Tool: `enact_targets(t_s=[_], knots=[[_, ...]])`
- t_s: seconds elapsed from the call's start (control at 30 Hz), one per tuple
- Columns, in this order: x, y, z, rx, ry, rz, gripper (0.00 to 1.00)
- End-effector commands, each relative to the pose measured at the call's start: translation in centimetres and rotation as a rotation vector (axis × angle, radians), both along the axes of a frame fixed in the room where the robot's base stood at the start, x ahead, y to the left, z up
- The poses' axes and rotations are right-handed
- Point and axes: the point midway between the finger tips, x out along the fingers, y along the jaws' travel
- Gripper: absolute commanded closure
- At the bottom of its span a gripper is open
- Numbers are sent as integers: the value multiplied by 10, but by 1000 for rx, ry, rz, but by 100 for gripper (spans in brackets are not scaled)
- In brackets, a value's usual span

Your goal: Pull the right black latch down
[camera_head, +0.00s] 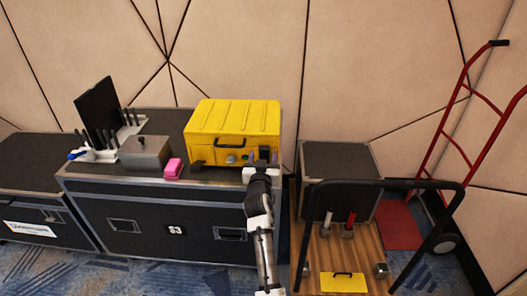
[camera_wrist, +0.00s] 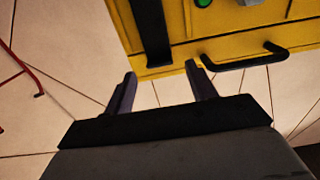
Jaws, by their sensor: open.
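The yellow case (camera_head: 232,122) stands on top of a black flight case, with a black handle on its front. In the wrist view, which looks upside down, the yellow case (camera_wrist: 185,50) fills the top. The right black latch (camera_wrist: 150,28) is a dark upright bar there, and the black handle (camera_wrist: 246,56) is to its right. My gripper (camera_head: 261,162) is in front of the case's right part and hides some of it. In the wrist view my gripper (camera_wrist: 161,88) is open and empty, its fingers apart, with the latch beyond the gap. I see no contact.
The black flight case (camera_head: 165,220) also bears a grey metal box (camera_head: 145,153), a pink block (camera_head: 174,169) and a rack of dark tools (camera_head: 105,140). A wooden-decked cart (camera_head: 345,250) with a black rail stands at right. A red hand truck (camera_head: 470,130) leans behind it.

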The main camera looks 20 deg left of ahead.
Motion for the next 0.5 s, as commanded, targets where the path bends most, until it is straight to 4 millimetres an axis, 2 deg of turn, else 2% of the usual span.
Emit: enact_targets(t_s=[0.2, 0.5], knots=[[21, 6, 1, 0, 0, -1, 44], [25, 7, 0, 1, 0, 0, 44]])
